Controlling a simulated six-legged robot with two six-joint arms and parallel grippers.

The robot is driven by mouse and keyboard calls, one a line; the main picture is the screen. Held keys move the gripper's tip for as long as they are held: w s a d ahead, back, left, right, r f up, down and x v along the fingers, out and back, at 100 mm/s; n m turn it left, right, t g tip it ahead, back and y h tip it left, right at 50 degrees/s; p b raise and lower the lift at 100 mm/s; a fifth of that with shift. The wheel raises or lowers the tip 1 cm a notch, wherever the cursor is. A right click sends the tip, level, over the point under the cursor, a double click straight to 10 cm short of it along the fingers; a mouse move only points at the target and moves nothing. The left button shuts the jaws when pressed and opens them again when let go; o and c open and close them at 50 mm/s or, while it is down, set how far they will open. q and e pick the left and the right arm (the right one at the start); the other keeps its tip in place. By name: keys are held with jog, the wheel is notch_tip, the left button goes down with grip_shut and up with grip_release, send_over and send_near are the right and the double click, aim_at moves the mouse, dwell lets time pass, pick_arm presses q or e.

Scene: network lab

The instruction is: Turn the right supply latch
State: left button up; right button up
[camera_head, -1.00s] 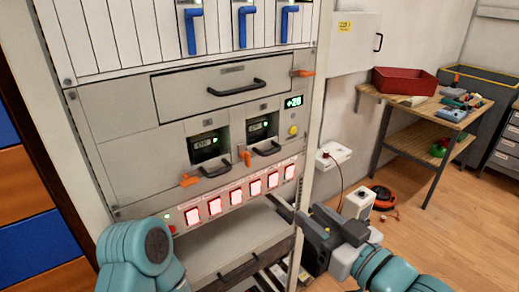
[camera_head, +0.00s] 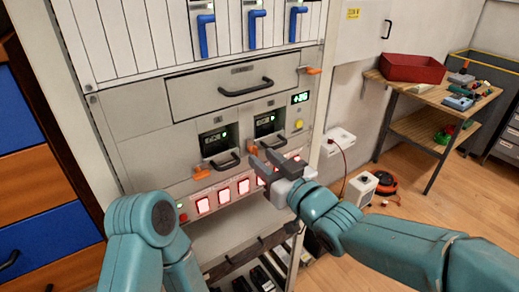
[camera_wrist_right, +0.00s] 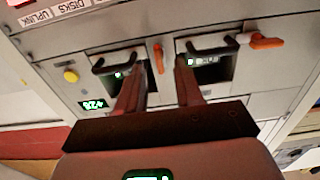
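The right supply latch, a small orange lever (camera_head: 253,149), sits between the two supply bays on the grey cabinet front. In the right wrist view the same latch (camera_wrist_right: 158,58) points up and down the picture, lying beyond and between my finger tips. My right gripper (camera_head: 265,158) is open, just below and right of the latch in the head view; the wrist view shows its two fingers (camera_wrist_right: 159,84) apart with nothing between them. The left supply latch (camera_head: 201,173) lies sideways, and also shows in the wrist view (camera_wrist_right: 265,42). My left gripper is out of view.
Black handles (camera_head: 225,163) stick out below the supply bays, one close to my right gripper. Lit red-white switches (camera_head: 223,194) run below, partly hidden by the gripper. A yellow button (camera_head: 299,124) and green display (camera_head: 300,98) are on the right. A wooden table (camera_head: 420,92) stands farther right.

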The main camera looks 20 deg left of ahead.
aim_at(252, 149)
jog(key=shift+x, duration=1.4)
grip_shut()
